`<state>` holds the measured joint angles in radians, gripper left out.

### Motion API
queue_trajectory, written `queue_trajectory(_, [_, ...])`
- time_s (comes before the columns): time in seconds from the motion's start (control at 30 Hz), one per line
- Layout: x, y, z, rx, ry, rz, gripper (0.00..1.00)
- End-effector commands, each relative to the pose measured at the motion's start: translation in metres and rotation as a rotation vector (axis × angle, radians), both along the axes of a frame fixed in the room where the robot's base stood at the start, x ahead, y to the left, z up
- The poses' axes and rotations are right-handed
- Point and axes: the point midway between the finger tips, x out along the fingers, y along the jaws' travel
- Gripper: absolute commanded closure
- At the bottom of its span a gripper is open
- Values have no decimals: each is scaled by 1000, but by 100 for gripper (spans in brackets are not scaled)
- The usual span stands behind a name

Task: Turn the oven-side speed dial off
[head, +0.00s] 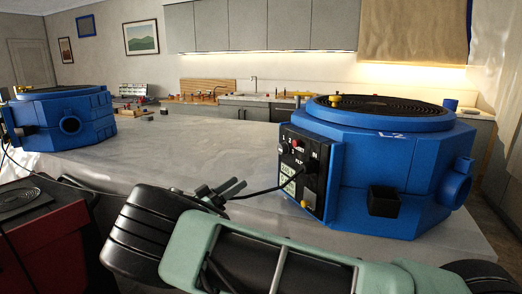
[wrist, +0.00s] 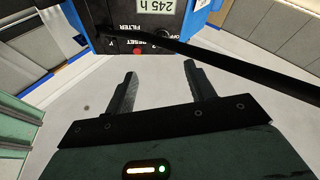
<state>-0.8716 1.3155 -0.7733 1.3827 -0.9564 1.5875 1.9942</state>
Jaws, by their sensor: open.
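A blue drying machine (head: 385,180) stands on the grey worktop at the right of the head view. Its black control panel (head: 303,172) faces left and carries number marks, a small red button and pale displays. The panel also shows upside down at the top of the wrist view (wrist: 115,42), with "OFF", "RESET FILTER" and "245 h" readable.
The black cable (head: 262,191) runs from the panel past my fingers. Another blue machine (head: 65,121) stands at the far left of the worktop (head: 185,150). A red cabinet (head: 45,240) is at the lower left. Kitchen cupboards and a counter are behind.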

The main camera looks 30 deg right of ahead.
Motion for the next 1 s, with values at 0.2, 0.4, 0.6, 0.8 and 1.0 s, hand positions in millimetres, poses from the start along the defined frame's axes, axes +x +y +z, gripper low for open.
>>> queue_trajectory(0.2, [4, -9, 10, -30, -31, 17, 46])
queue_trajectory(0.4, [6, -45, 26, -26, -28, 14, 46])
queue_trajectory(0.6, [8, -83, 41, -25, -26, 14, 46])
queue_trajectory(0.8, [11, -121, 56, -25, -26, 15, 46])
queue_trajectory(1.0, [13, -147, 64, -25, -25, 14, 46])
